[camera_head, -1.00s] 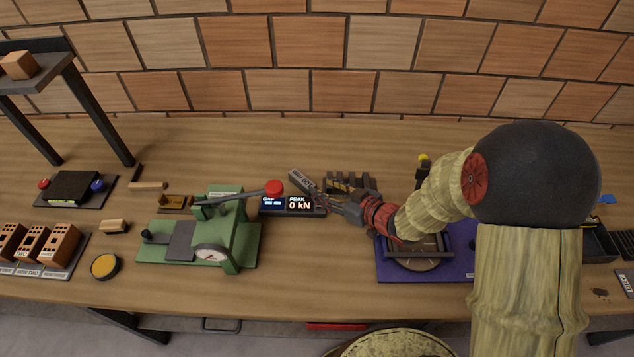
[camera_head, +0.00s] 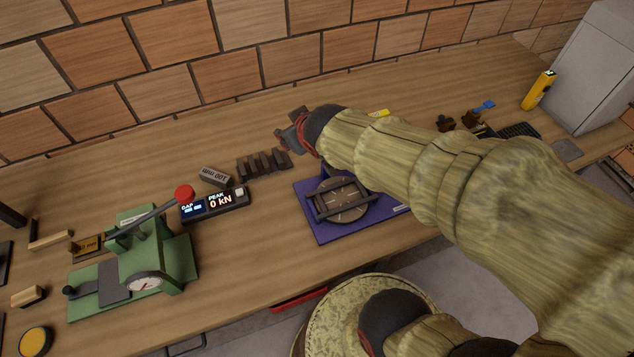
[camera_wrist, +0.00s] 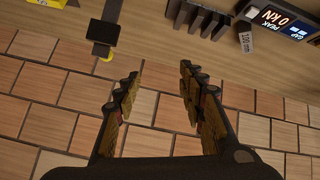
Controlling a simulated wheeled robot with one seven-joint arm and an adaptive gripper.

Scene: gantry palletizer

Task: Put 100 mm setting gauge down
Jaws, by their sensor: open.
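The 100 mm setting gauge (camera_head: 215,176) is a small grey-brown block with a label. It rests on the bench just behind the display box, to the left of the dark slotted rack (camera_head: 263,163). In the wrist view the gauge (camera_wrist: 246,42) shows its 100 mm label, at the upper right between rack and display. My gripper (camera_head: 291,129) is right of and behind the rack, clear of the gauge. In the wrist view my gripper (camera_wrist: 160,76) has its fingers spread with nothing between them.
The display box (camera_head: 214,204) reads 0 kN. A green press (camera_head: 135,255) with a red-knobbed lever stands left of it. A purple board (camera_head: 318,230) with a round plate lies below my arm. Bare bench lies along the brick wall.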

